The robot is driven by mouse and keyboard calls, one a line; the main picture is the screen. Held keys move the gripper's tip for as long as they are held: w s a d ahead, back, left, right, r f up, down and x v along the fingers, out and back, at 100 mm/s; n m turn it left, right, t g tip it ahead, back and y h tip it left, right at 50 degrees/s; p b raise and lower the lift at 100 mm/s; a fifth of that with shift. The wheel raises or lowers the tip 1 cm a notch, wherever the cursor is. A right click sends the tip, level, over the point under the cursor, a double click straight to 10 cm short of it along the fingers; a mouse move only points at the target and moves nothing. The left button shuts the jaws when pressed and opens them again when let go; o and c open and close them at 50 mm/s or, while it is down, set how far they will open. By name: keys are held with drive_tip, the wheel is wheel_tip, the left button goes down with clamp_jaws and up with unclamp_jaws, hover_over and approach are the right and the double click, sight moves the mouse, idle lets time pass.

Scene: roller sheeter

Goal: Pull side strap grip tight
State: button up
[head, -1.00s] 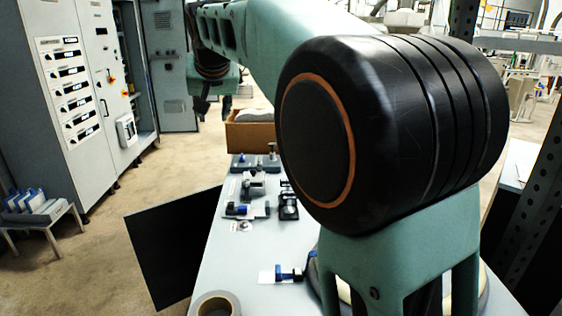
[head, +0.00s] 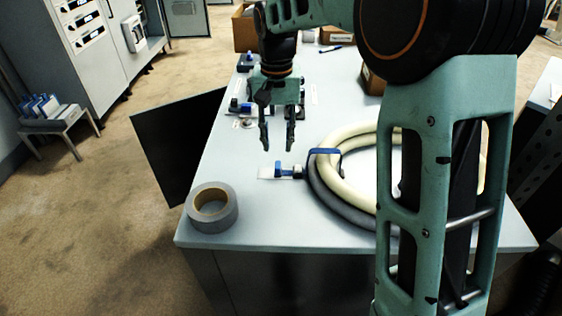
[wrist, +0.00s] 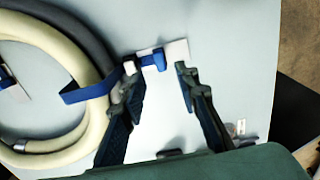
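A blue strap (head: 325,151) goes around a coil of cream and dark grey hoses (head: 345,197) lying on the table. Its end runs left to a blue grip (head: 283,170) beside a white plate (head: 265,172) near the coil. The strap (wrist: 85,93) and blue grip (wrist: 158,60) also show in the wrist view, with the white plate (wrist: 178,51) around the grip's right side. My gripper (head: 278,148) points down above the table, just behind the grip in the head view. In the wrist view its fingers (wrist: 158,72) are apart and empty, with the grip between and beyond their tips.
A roll of grey tape (head: 213,207) stands at the table's front left corner. Small fixtures (head: 240,105) lie along the left edge behind my gripper, and cardboard boxes (head: 246,28) stand at the back. Bare tabletop (head: 300,225) lies in front of the grip.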

sight(278, 164)
wheel_tip(278, 164, down, 7)
drive_tip(key=shift+f, duration=0.2)
drive_tip(key=shift+c, duration=0.6)
clamp_jaws()
